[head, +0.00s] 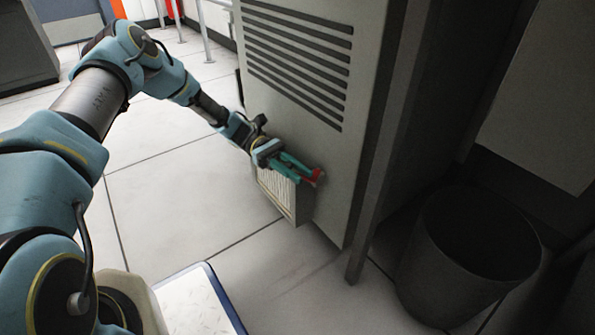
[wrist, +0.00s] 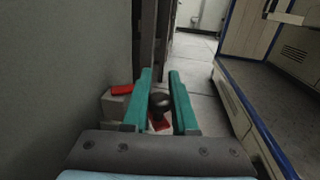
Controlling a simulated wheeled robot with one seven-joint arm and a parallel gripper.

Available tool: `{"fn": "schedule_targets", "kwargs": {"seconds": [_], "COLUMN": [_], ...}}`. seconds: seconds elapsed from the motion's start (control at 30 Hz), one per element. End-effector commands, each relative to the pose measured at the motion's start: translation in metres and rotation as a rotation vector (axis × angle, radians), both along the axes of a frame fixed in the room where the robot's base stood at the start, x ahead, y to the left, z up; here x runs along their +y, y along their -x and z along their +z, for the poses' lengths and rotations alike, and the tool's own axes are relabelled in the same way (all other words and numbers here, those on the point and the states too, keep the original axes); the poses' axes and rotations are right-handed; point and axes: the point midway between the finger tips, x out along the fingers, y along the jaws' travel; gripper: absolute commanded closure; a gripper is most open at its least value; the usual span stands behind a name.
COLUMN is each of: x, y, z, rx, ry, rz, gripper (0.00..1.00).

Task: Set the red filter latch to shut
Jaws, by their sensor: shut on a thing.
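My gripper (head: 304,175) is low at the side of a grey cabinet, over a pale ribbed filter box (head: 288,200) that juts from the cabinet. Red parts of the filter latch (head: 318,177) show at the fingertips. In the wrist view, my teal fingers (wrist: 160,76) stand either side of a dark round knob (wrist: 161,102) and are shut on it. A red piece (wrist: 160,125) shows beneath the knob, and another red piece (wrist: 122,89) lies on a pale block left of the fingers. The knob seems to belong to the latch; the fingers hide much of it.
The grey cabinet (head: 345,170) has dark vent slots above my gripper. A dark post (head: 385,150) stands just right of it, then a dark bin (head: 440,270). The tiled floor (head: 160,190) to the left is open. A shelf unit (wrist: 265,85) stands right in the wrist view.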

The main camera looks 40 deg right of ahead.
Motion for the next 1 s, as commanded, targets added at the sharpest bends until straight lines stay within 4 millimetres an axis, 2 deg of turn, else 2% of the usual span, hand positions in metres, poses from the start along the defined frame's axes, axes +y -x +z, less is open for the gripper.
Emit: {"fn": "schedule_targets", "kwargs": {"seconds": [0.13, 0.17, 0.4, 0.67, 0.77, 0.87, 1.0], "x": [0.0, 0.0, 0.0, 0.0, 0.001, 0.003, 0.007], "y": [-0.001, -0.001, 0.0, -0.001, -0.007, -0.02, -0.048], "z": [0.0, 0.0, 0.0, 0.0, 0.001, 0.001, 0.002], "rx": [-0.001, -0.001, -0.001, -0.001, -0.001, -0.002, -0.001], "ry": [0.0, 0.0, 0.0, 0.0, 0.001, 0.001, 0.001], "rz": [0.001, 0.001, 0.001, 0.002, 0.002, 0.003, 0.005], "gripper": [1.0, 0.71, 0.44, 0.44, 0.44, 0.44, 0.44]}}
